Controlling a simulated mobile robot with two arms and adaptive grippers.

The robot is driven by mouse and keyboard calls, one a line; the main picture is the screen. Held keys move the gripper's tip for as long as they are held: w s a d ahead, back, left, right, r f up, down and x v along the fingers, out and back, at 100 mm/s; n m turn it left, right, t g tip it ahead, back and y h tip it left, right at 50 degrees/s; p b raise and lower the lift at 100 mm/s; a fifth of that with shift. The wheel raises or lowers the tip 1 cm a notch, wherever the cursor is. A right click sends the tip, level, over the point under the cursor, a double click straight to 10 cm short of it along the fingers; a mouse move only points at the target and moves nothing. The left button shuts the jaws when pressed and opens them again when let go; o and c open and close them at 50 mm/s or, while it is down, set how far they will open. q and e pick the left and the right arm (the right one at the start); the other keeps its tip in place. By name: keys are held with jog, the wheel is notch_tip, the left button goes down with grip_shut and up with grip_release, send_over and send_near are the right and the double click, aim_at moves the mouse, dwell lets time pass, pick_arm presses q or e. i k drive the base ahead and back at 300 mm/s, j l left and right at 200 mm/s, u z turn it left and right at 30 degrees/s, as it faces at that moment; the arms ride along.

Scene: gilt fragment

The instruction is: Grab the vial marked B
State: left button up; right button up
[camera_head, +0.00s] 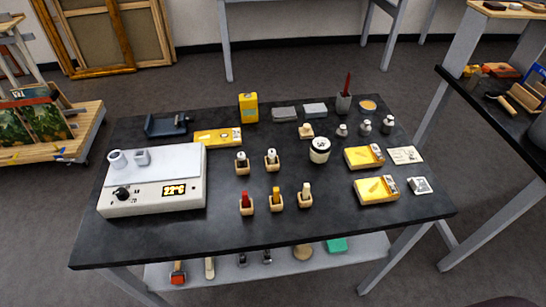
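No letter B can be read on anything at this size, so I cannot tell which item is the vial marked B. Small vial-like items stand upright in wooden blocks on the black table (225,235). The back pair is a left one with a dark and white top (241,158) and a right one, similar (271,155). The front row has a red-topped one (246,198), a yellow-orange one (276,194) and a cream one (306,189). Small grey metal-like bottles (366,127) stand at the back right. Neither of my grippers is in view.
A white device (150,180) reading 22°C fills the table's left side. A white jar (319,150), yellow boxes (377,190), a yellow canister (248,108) and a cup holding a red item (344,103) stand around the vials. The front edge strip is clear.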

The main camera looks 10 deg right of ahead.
aim_at(272, 152)
jog(key=k+l+z, duration=0.2)
jog(key=k, duration=0.2)
jog(key=k+l+z, duration=0.15)
jog(key=k, duration=0.2)
jog(key=k+l+z, duration=0.2)
jog(key=k, duration=0.15)
